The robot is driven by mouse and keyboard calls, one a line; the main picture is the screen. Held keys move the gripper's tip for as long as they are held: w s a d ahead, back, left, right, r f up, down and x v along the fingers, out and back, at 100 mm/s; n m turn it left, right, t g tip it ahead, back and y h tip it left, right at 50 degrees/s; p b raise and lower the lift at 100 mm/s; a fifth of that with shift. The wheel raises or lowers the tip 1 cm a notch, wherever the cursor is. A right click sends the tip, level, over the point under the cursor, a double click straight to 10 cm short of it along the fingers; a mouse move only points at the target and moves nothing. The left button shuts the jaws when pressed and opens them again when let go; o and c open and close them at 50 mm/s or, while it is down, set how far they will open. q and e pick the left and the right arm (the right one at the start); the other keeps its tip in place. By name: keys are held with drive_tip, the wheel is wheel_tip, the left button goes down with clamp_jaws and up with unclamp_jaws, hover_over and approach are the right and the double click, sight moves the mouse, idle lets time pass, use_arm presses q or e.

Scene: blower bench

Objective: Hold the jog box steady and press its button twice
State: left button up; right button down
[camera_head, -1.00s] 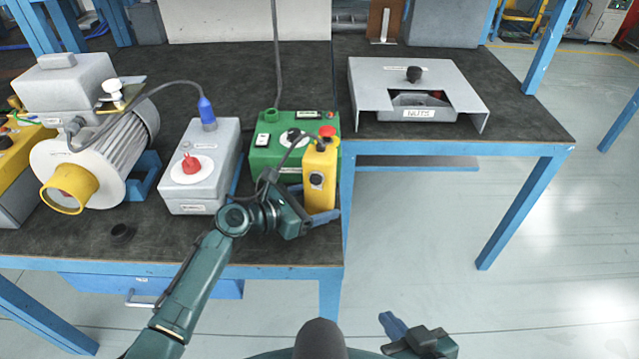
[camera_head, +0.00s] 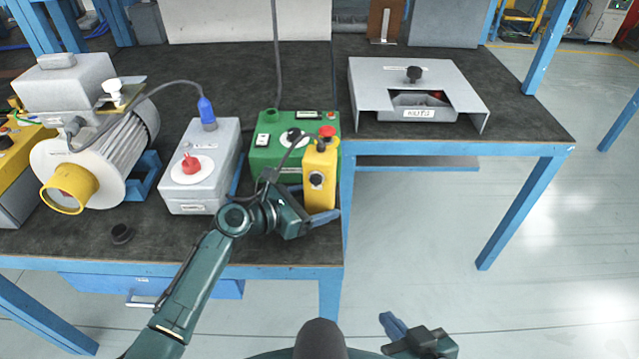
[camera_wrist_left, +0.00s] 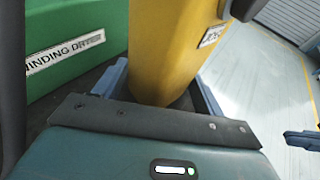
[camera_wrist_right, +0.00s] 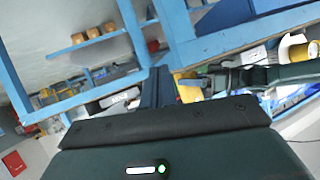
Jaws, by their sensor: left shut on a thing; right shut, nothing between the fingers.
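The yellow jog box (camera_head: 320,180) stands upright at the bench's front right corner, with a dark round button (camera_head: 316,180) on its front face. My left gripper (camera_head: 312,217) is shut on the lower part of the jog box. In the left wrist view the yellow body (camera_wrist_left: 170,50) sits between the blue fingers, with a small label near its top right. My right gripper (camera_head: 392,325) is low in front of the bench, away from the jog box. In the right wrist view its blue fingers (camera_wrist_right: 157,88) are together and empty.
The green winding dryer box (camera_head: 262,155) stands directly behind the jog box, and a cable runs there. A grey box with a red knob (camera_head: 190,190) is to the left, beside a motor (camera_head: 110,150). A grey cover (camera_head: 420,85) stands on the right bench. Floor at right is clear.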

sight(316, 179)
drive_tip(key=w+a+r+n+t+y, duration=0.3)
drive_tip(key=w+a+r+n, duration=0.5)
drive_tip(key=a+r+n, duration=0.5)
drive_tip(key=shift+a+r+n+y, duration=0.4)
drive_tip(key=shift+a+n+y, duration=0.1)
drive_tip(key=shift+a+y, duration=0.45)
drive_tip(key=shift+w, duration=0.15)
drive_tip(key=w+d, duration=0.2)
drive_tip(key=w, duration=0.6)
drive_tip(key=shift+w, duration=0.25)
idle(0.9)
drive_tip(key=shift+w, duration=0.4)
